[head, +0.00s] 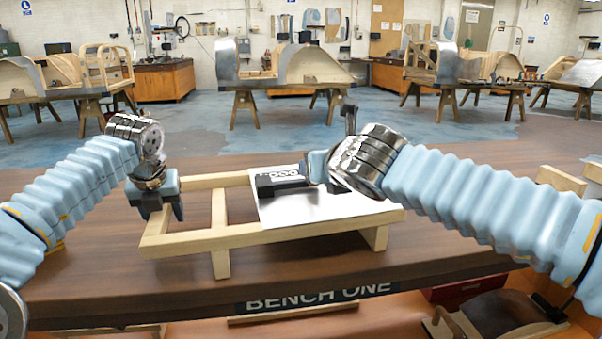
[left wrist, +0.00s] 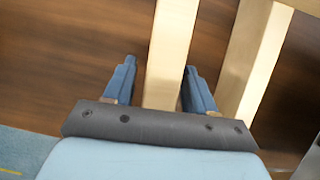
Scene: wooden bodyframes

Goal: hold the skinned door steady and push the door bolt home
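The skinned door (head: 230,237) lies on the bench as a pale wooden frame, with a shiny metal sheet (head: 325,207) over its right part. My left gripper (head: 161,208) points down over the frame's left end. In the left wrist view (left wrist: 157,78) its blue fingers stand apart on either side of a wooden rail (left wrist: 170,55), with a visible gap on the left finger's side. My right gripper (head: 278,183) lies low over the metal sheet, its dark parts pointing left. Whether its fingers are open or shut is unclear. I cannot make out the door bolt.
The brown bench (head: 90,275) is clear around the door. Wooden blocks (head: 562,180) stand at its right end. A red box (head: 465,288) and other items lie below the front edge at right. Bodyframes on trestles (head: 290,75) stand far behind.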

